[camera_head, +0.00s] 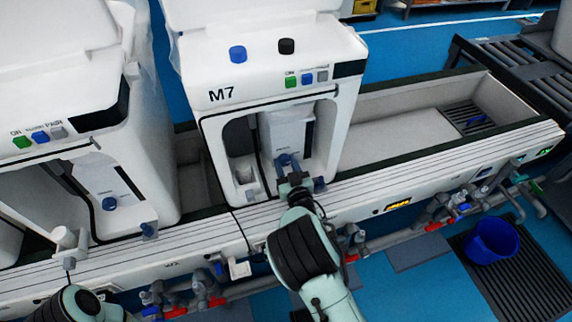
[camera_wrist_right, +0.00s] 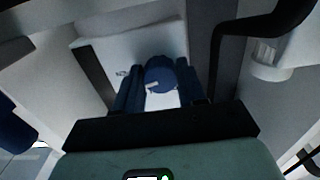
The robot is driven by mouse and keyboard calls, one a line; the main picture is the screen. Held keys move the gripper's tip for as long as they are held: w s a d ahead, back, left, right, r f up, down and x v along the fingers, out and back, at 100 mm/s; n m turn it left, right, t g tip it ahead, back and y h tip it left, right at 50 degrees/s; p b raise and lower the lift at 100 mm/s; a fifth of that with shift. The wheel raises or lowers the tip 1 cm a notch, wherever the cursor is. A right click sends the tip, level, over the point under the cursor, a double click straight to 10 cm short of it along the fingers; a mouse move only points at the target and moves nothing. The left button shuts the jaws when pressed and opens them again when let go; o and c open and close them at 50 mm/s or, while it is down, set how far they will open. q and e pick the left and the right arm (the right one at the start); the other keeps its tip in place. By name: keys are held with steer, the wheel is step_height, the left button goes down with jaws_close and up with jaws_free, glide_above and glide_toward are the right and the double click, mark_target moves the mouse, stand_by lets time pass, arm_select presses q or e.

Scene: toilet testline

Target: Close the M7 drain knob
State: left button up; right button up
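The M7 unit (camera_head: 265,70) is a white machine in the middle of the head view, with a recessed front bay. Its blue drain knob (camera_head: 285,159) sits low in that bay, partly hidden by my gripper. My right gripper (camera_head: 290,165) reaches into the bay at the knob. In the right wrist view the round blue knob (camera_wrist_right: 160,74) lies between the two dark fingers (camera_wrist_right: 161,88) and fills the gap between them. The fingers look shut on its sides, though the view is dark. My left gripper is not in view; part of my left arm shows at the lower left.
A similar unit with its own blue knob (camera_head: 109,203) stands at left. A blue valve (camera_head: 320,185) sits just right of my gripper. Pipes with red handles (camera_head: 433,226) run below, near a blue bucket (camera_head: 491,241).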

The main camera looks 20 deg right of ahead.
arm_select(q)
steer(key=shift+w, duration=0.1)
arm_select(e)
steer(key=n+p, duration=0.2)
steer(key=n, duration=0.3)
steer(key=shift+r, duration=0.1)
steer(key=shift+n, duration=0.8)
steer(key=n+p, duration=0.1)
steer(key=n, duration=0.2)
steer(key=shift+n, duration=0.4)
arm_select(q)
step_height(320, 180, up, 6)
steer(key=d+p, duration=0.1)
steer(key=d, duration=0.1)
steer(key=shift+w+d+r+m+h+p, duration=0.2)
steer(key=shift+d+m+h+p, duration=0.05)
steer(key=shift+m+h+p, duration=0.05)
arm_select(e)
steer(key=n, duration=0.5)
steer(key=shift+d, duration=0.1)
